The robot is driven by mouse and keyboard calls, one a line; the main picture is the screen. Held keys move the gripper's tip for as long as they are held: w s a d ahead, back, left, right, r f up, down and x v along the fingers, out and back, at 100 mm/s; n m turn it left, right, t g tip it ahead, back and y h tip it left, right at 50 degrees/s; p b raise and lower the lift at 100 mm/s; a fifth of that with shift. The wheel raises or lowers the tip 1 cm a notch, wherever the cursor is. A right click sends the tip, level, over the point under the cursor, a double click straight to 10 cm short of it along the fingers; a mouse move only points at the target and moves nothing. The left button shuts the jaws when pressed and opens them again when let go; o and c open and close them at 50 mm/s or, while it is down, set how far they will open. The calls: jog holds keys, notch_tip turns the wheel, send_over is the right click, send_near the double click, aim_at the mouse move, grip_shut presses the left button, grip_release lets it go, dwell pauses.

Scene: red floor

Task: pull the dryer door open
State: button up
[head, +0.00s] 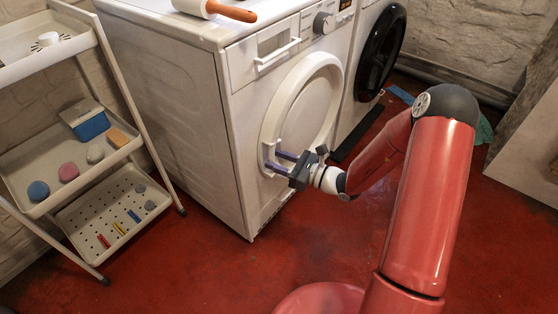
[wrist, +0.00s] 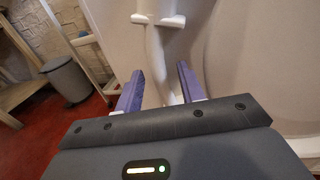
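The white machine on the left, which I take as the dryer (head: 180,110), has a round white door (head: 325,85) that looks shut. Its pale upright handle (head: 268,152) is at the door's left edge, and it shows in the wrist view (wrist: 155,45) too. My gripper (head: 274,160) is at the handle, with its two purple fingers pointing at the door. In the wrist view, the fingers (wrist: 160,70) are spread on either side of the handle, with a gap visible. Contact with the handle cannot be made out.
A second machine with a black round door (head: 381,52) stands to the right. A white shelf trolley (head: 100,165) with sponges and a blue box stands left of the dryer. A rolling pin (head: 230,12) lies on top. The red floor (head: 230,275) in front is mostly clear.

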grip_shut()
